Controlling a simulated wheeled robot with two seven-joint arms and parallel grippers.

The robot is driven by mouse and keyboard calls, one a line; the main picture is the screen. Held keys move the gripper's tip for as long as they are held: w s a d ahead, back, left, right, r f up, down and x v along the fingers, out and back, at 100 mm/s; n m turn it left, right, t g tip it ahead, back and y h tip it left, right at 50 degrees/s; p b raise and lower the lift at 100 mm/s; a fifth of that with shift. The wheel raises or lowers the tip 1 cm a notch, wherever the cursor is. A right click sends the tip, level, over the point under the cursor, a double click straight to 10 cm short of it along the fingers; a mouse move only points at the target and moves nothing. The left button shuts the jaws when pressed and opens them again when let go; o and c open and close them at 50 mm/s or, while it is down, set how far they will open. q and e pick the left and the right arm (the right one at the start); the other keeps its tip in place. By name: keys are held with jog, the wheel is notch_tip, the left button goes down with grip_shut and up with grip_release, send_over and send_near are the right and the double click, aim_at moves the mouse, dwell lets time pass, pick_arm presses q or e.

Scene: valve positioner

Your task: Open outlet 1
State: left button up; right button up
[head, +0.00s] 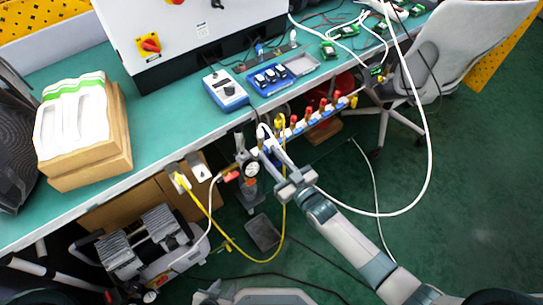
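A manifold (317,119) with several red-topped outlet valves (323,104) runs along the front edge of the bench, with blue parts below the red tops. I cannot read any outlet numbers. My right gripper (264,138) comes in from the lower right, with its fingers at the left end of the manifold. The fingers cover part of that end, and I cannot tell whether they touch a valve or how far apart they are. My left gripper is not in view.
A yellow hose (228,239) and a white hose (429,150) loop near the arm. A blue meter (226,90) and blue tray (281,75) sit on the bench (165,120). A compressor (150,245) is below.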

pick_arm(q)
jog(key=shift+a, duration=0.1)
pick_arm(e)
jog(key=shift+s+d, duration=0.1)
